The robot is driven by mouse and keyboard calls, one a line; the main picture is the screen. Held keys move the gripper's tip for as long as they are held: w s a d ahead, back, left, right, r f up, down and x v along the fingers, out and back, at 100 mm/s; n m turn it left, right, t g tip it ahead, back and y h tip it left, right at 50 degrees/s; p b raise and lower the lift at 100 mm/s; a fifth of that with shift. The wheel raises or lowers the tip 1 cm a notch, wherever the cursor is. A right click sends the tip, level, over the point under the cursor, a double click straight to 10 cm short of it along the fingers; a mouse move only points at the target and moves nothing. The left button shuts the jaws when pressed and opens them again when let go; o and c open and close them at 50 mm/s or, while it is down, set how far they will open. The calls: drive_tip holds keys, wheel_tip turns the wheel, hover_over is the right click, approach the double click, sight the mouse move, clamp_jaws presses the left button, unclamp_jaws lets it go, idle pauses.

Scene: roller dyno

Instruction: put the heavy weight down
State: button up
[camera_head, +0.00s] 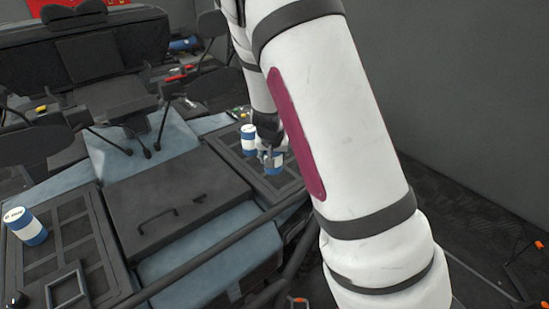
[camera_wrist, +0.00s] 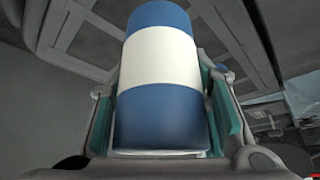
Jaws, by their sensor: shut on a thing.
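My gripper (camera_head: 268,148) is shut on a blue-and-white cylindrical weight (camera_head: 274,167) over the right ribbed panel (camera_head: 288,190) of the machine. In the wrist view, my gripper (camera_wrist: 164,118) has a teal-padded finger on each side of the held weight (camera_wrist: 160,60), which shows a blue top, white middle and blue lower band. I cannot tell whether it touches the panel. A second blue-and-white cylinder (camera_head: 248,140) stands just beyond it on the same panel. A third cylinder (camera_head: 26,226) stands on the left ribbed panel. No weight markings on the held one are readable.
A dark raised cover with handles (camera_head: 175,205) lies between the panels. A small square frame (camera_head: 67,287) lies on the left panel. A dark rail (camera_head: 215,245) runs along the front. Dark screens (camera_head: 95,55) stand behind. A grey wall is at the right.

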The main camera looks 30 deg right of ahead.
drive_tip(key=shift+w+d, duration=0.6)
drive_tip(key=shift+f, duration=0.25)
drive_tip(key=shift+f+p, duration=0.35)
drive_tip(key=shift+f, duration=1.2)
drive_tip(key=shift+f, duration=0.1)
drive_tip(key=shift+f, duration=0.15)
drive_tip(key=o, duration=1.3)
drive_tip(key=shift+c, duration=0.2)
